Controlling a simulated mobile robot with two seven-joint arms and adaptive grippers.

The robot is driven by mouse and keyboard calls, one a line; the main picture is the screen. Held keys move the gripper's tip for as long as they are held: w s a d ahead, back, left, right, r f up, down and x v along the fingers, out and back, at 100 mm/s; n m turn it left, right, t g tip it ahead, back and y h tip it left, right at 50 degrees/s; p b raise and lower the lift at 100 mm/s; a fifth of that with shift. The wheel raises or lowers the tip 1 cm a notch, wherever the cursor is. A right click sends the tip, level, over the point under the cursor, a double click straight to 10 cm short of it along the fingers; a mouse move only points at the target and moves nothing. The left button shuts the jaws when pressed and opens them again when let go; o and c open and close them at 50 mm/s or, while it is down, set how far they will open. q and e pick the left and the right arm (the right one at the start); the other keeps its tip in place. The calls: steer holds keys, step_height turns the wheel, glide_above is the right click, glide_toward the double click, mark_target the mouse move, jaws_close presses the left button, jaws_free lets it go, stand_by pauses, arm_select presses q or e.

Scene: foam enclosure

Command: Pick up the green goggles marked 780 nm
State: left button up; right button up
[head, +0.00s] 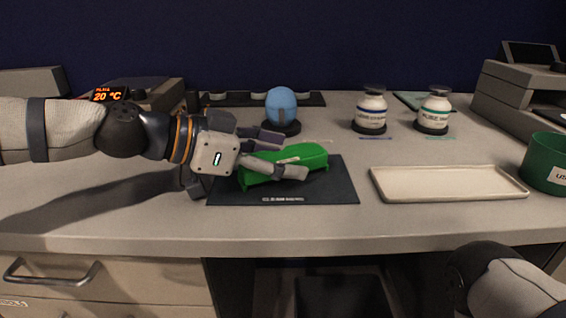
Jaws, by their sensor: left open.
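The green goggles (313,155) lie on a dark mat (335,190) on the bench. A pale label strip shows on their top, but its text is too small to read. My left gripper (287,156) comes in from the left at the goggles. It is open, with one finger along the far side of the goggles and the other in front of their near side. The left part of the goggles is partly hidden by the gripper. I cannot tell whether the fingers touch them. My right arm shows only as a link at the lower right; its gripper is out of view.
A blue ball (281,104) on a dark stand is behind the goggles. Two white bottles (371,112) (434,112) stand at the back. A cream tray (446,196) and a green bin (545,160) are on the right. A heater display (109,94) is behind my left arm.

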arm_select(q)
steer(key=c, duration=1.4)
steer(key=shift+o, duration=0.2)
